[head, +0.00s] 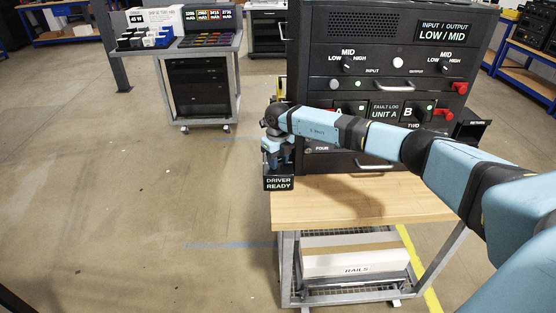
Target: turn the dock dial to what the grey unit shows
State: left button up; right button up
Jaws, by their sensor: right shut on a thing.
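My right gripper (276,152) points down at the front left of the wooden bench, over a black dock (279,184) labelled DRIVER READY. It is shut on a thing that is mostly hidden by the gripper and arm. I cannot make out a dial on this dock. The dark rack (408,32) has an INPUT dial (347,67) and an OUTPUT dial, each with LOW, MID and HIGH marks. A sign (443,31) on it reads INPUT / OUTPUT LOW/MID. I cannot tell which thing is the grey unit. My left gripper is not in view.
The wooden bench top (360,205) is mostly clear in front. Below it lies a RAILS box (355,262). My right arm crosses in front of the rack's A and B modules. A grey cart (200,52) with coloured items stands back left. Open floor lies left.

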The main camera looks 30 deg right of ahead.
jog(key=o, duration=0.9)
jog(key=shift+r, duration=0.1)
notch_tip(320, 180, up, 14)
jog(key=shift+f+b, duration=0.15)
jog(key=shift+b, duration=0.5)
